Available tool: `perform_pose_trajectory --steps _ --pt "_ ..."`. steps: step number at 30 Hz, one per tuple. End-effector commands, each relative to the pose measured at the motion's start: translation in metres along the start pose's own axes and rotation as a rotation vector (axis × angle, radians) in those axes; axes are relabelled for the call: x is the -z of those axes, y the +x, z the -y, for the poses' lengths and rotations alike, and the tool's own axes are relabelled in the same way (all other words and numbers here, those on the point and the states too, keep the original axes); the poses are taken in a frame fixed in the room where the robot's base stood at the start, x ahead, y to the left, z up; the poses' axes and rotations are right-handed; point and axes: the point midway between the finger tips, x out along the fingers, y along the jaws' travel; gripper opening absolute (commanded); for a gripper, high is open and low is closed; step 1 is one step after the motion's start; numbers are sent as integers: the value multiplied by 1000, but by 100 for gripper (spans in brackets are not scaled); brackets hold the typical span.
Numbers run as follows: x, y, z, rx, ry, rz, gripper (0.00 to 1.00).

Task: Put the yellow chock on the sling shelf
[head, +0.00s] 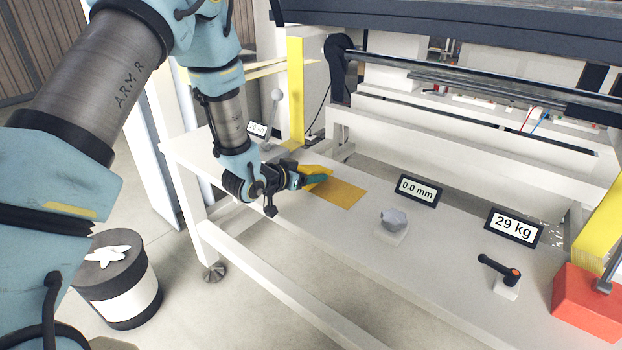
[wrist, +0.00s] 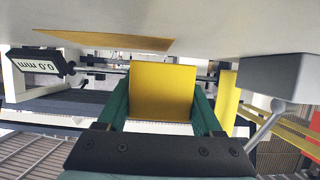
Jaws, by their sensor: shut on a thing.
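The yellow chock (wrist: 162,92) is between the two green fingers of my gripper (wrist: 160,108) in the wrist view. In the head view the chock (head: 316,173) shows partly behind the green finger of my gripper (head: 318,181), close above an ochre patch (head: 343,194) on the white bench. The patch also shows in the wrist view (wrist: 105,40), apart from the chock. My gripper is shut on the chock. I cannot tell whether the chock touches the bench. I cannot tell which surface is the sling shelf.
The white bench (head: 440,256) carries a "0.0 mm" display (head: 417,190), a "29 kg" display (head: 513,227), a grey knob (head: 394,220), a black-handled lever (head: 500,270) and a red block (head: 588,300). A yellow post (head: 296,90) stands behind my gripper. A bin (head: 117,281) stands on the floor at left.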

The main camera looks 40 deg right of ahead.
Motion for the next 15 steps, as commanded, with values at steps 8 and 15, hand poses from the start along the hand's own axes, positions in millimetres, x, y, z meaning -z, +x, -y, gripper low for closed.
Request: perform_pose_trajectory --steps 8,15 --pt "-19 8 0 -1 2 -2 0" --pt "-20 9 0 -1 1 -2 0"
